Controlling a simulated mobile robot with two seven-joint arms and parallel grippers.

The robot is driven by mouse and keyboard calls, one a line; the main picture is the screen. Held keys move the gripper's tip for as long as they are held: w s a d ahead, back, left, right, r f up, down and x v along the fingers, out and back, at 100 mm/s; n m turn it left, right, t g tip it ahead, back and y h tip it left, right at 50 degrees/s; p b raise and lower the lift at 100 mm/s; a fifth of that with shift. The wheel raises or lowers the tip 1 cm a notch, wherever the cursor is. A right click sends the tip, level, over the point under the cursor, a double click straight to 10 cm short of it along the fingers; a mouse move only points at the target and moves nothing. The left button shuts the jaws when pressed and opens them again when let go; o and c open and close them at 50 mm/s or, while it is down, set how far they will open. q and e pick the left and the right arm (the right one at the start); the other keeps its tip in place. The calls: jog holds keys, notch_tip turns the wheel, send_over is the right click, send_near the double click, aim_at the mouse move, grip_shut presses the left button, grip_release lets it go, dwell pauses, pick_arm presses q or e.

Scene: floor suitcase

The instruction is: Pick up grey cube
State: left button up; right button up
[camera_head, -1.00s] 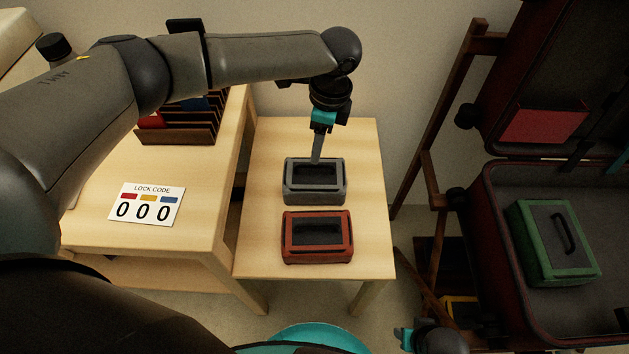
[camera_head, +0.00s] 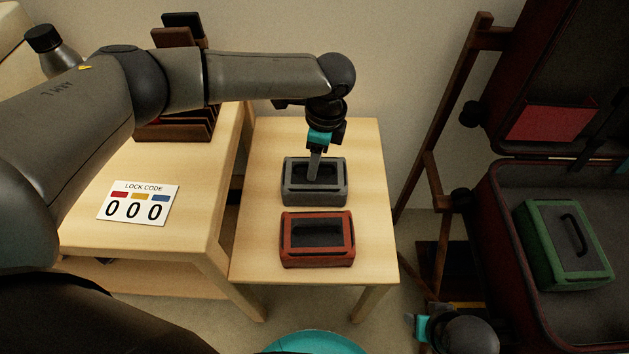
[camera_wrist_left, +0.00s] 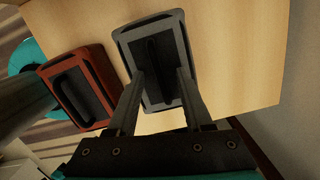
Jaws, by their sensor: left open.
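The grey cube (camera_head: 313,192), a box-shaped case with a dark top and a handle, lies on the small wooden table. In the left wrist view the grey cube (camera_wrist_left: 168,103) shows its dark handle bar (camera_wrist_left: 154,62) between my fingers. My left gripper (camera_head: 314,177) points down at the top of the cube with its jaws open. In the left wrist view its two fingertips (camera_wrist_left: 160,76) are apart on either side of the handle's near end. Whether they touch the cube I cannot tell.
A red case (camera_head: 317,261) lies just in front of the grey one. A larger table (camera_head: 185,232) with a lock code card (camera_head: 138,203) stands at the left. At the right an open suitcase (camera_head: 500,225) holds a green case (camera_head: 563,246).

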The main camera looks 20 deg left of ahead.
pick_arm(q)
grip_shut()
dwell(0.4)
dwell(1.0)
